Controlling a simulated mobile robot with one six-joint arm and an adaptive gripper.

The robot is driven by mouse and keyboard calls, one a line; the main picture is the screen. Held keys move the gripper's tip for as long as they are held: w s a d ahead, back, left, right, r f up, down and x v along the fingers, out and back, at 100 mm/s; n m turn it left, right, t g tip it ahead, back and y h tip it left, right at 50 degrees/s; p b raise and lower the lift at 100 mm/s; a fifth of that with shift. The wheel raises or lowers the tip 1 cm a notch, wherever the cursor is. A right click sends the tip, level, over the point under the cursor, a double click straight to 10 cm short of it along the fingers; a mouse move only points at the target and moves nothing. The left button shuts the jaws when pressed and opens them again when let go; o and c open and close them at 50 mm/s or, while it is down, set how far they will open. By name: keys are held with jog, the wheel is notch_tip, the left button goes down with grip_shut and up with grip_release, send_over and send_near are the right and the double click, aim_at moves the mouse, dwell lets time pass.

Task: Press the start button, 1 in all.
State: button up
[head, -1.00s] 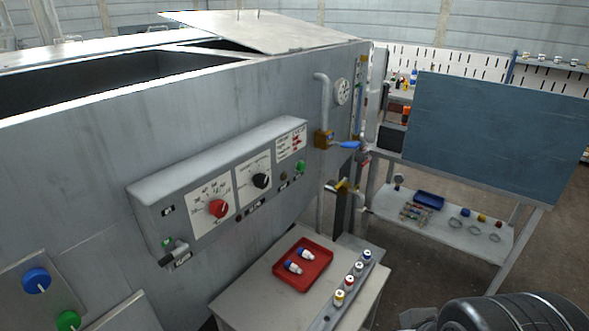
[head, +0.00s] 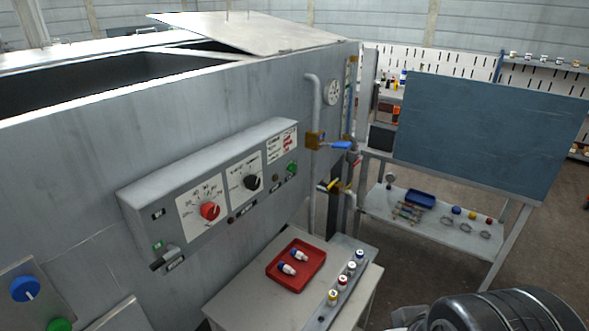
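A grey control box (head: 135,195) is mounted on the side of a large grey metal tank. On its front are a red knob (head: 209,211), a black knob (head: 252,182) and a green button (head: 292,168) near the right end. A small green item (head: 158,245) and a grey lever handle (head: 172,258) show at its lower left. The labels are too small to read, so I cannot tell which button is marked start. Dark parts of my arm show at the bottom right, apart from the box. My gripper is out of view.
A small table (head: 240,292) below the box bears a red tray (head: 296,284) with two blue-and-white plugs, and a strip of several connectors. Pipes with a blue-handled valve (head: 340,145) stand right of the box. A bench (head: 440,232) with a blue board (head: 490,135) stands behind.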

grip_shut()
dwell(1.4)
